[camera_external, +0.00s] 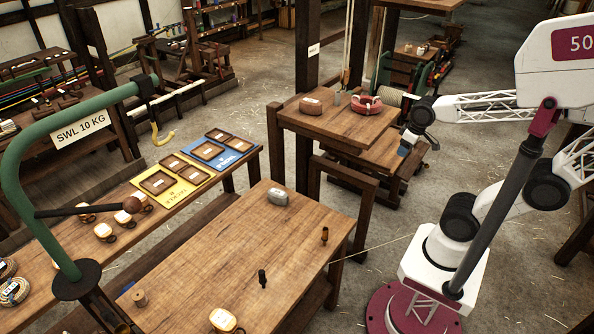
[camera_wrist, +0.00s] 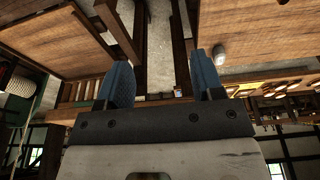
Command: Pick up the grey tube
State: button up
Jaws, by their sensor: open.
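A small grey upright piece (camera_external: 337,98), which looks like the grey tube, stands on the small raised wooden table (camera_external: 325,126) at the back, between a brown bundle (camera_external: 310,106) and a red bundle (camera_external: 366,105). It is too small to make out clearly. My gripper (camera_external: 405,147) is beside this table's right edge, apart from the piece. In the wrist view my gripper (camera_wrist: 164,82) shows two blue fingers spread apart with nothing between them. I cannot pick out the tube in the wrist view.
A rounded grey block (camera_external: 274,197) with a label lies on the large workbench (camera_external: 230,240); it also shows in the wrist view (camera_wrist: 220,52). A green hoist arm (camera_external: 40,130) rises at left. A wooden post (camera_external: 306,60) stands behind the raised table.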

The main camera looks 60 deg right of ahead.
jog(key=shift+r, duration=0.1)
jog(key=shift+c, duration=0.2)
dwell(0.4)
notch_tip(320, 180, up, 12)
jog(key=n+t+h, duration=0.6)
jog(key=n+h, duration=0.4)
jog(key=n, duration=1.6)
send_over(338, 98)
jog(key=s+a, duration=0.4)
jog(key=a, duration=0.1)
jog(key=shift+h, duration=0.3)
jog(key=shift+w+d+f, duration=0.1)
jog(key=shift+d+f, duration=0.05)
jog(key=shift+f, duration=1.15)
jog(key=shift+w+d+f, duration=0.1)
jog(key=shift+f, duration=1.2)
